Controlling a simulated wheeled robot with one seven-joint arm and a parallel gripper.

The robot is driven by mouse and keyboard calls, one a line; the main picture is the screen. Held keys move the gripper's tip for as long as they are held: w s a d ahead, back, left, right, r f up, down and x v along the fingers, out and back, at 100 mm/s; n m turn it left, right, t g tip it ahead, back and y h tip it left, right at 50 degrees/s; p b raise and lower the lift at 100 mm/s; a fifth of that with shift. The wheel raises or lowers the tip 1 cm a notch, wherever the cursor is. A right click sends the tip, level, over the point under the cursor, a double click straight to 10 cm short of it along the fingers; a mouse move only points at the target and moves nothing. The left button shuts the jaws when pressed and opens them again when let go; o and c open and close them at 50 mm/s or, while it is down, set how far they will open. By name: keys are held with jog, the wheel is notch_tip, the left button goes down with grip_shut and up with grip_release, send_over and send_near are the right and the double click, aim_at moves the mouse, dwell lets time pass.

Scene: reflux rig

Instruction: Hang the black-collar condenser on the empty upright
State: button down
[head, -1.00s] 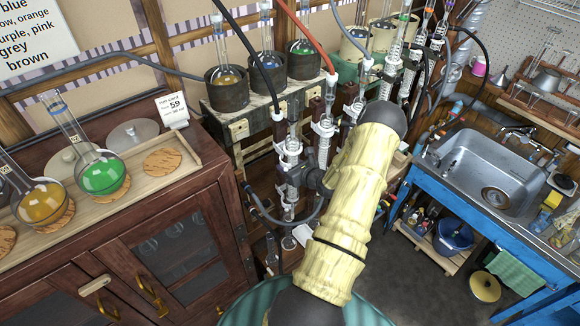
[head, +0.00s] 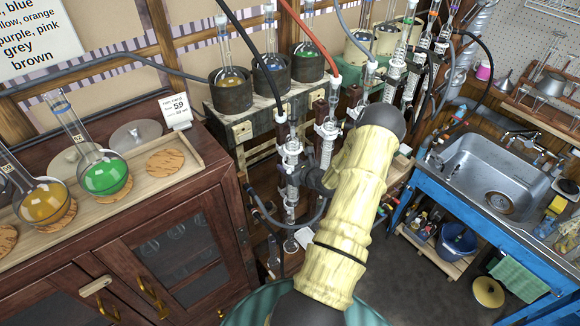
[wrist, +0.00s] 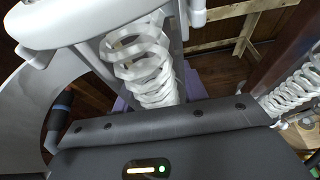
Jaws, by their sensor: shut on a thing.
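A glass coil condenser (head: 289,155) stands upright in the middle of the head view, with a black hose at its top. My gripper (head: 312,179) is shut on it from the right, partly hidden by my pale arm. In the wrist view the white coil of the condenser (wrist: 145,65) rises just beyond the dark gripper body (wrist: 180,125). I cannot make out its collar colour clearly. Another condenser (head: 327,142), with a red hose, hangs close to its right, on or near a dark brown upright (head: 318,112). Which upright is empty is hard to tell.
A bench with heating mantles (head: 232,92) and flasks stands behind. More hosed condensers (head: 396,72) line up to the right. A wooden cabinet (head: 150,225) with a flask tray is at left, a blue sink unit (head: 420,205) at right. Hoses loop closely around the condensers.

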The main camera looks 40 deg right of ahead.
jog(key=shift+w+d, duration=0.1)
jog(key=shift+w, duration=0.25)
jog(key=shift+w+r, duration=0.15)
jog(key=shift+r, duration=0.1)
dwell(0.4)
jog(key=shift+b, duration=0.35)
jog(key=shift+f, duration=0.3)
jog(key=c, duration=0.7)
grip_release()
jog(key=shift+f, duration=0.15)
jog(key=shift+b, duration=0.35)
jog(key=shift+s, duration=0.35)
jog(key=b+v, duration=0.6)
jog(key=v, duration=1.1)
